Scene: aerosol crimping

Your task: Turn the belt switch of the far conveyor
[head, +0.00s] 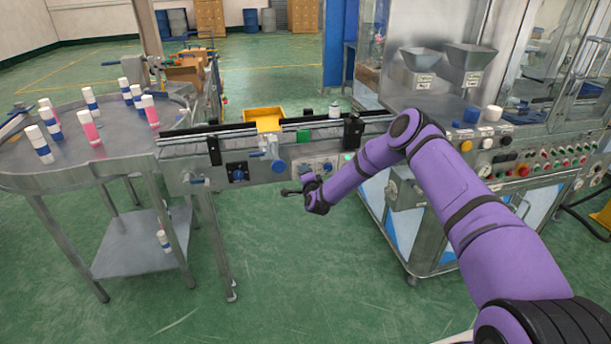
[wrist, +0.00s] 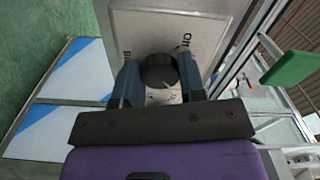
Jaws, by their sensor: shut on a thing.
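In the wrist view, a round black switch knob (wrist: 158,72) stands on a pale grey panel plate (wrist: 205,38) with dark lettering. My gripper (wrist: 160,88) has its two blue-grey fingers on either side of the knob, closed on it. In the head view, my purple wrist is low in front of the conveyor (head: 180,150), near its control panel (head: 327,165). I cannot read a switch position.
A round steel table (head: 20,165) with several white, pink and blue cans stands at the left. A machine with a button panel (head: 541,162) stands at the right. The green floor in front is clear.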

